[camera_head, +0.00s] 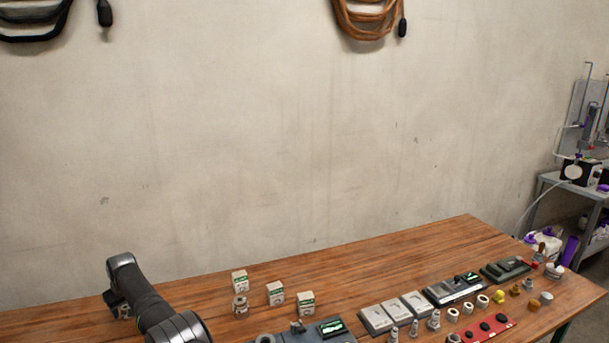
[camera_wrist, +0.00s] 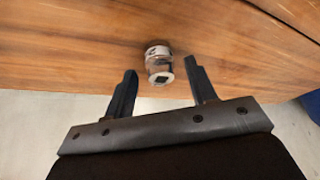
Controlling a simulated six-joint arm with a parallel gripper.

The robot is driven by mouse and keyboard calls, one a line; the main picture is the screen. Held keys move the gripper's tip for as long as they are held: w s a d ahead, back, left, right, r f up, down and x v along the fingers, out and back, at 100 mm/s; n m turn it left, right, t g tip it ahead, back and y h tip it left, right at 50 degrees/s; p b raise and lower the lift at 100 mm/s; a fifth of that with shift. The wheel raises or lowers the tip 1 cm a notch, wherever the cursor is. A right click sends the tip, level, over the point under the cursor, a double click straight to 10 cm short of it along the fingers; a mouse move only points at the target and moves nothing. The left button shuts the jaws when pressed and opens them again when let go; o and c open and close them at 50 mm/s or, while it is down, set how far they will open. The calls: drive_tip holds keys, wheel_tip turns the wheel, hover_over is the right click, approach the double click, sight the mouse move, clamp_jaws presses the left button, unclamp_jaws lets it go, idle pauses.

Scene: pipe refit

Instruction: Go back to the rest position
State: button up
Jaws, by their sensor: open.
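My gripper (camera_wrist: 158,78) is open in the wrist view, its two dark fingers spread apart. A small metal pipe fitting (camera_wrist: 158,64) with a dark square socket in its end is on the wooden table ahead of the fingertips, roughly in line with the gap between them. Nothing is held between the fingers. In the head view my dark arm reaches in at the lower left, and the gripper's fingers cannot be made out there.
On the wooden table (camera_head: 420,250) are small white boxes (camera_head: 275,293), a metal fitting (camera_head: 240,306), a grey device with a green display (camera_head: 332,327), grey plates (camera_head: 410,305), a red strip (camera_head: 487,328) and several loose fittings. A grey cart (camera_head: 572,190) stands at right. The table's back is mostly clear.

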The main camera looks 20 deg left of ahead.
drive_tip(key=shift+a+f, duration=0.15)
drive_tip(key=shift+f, duration=0.45)
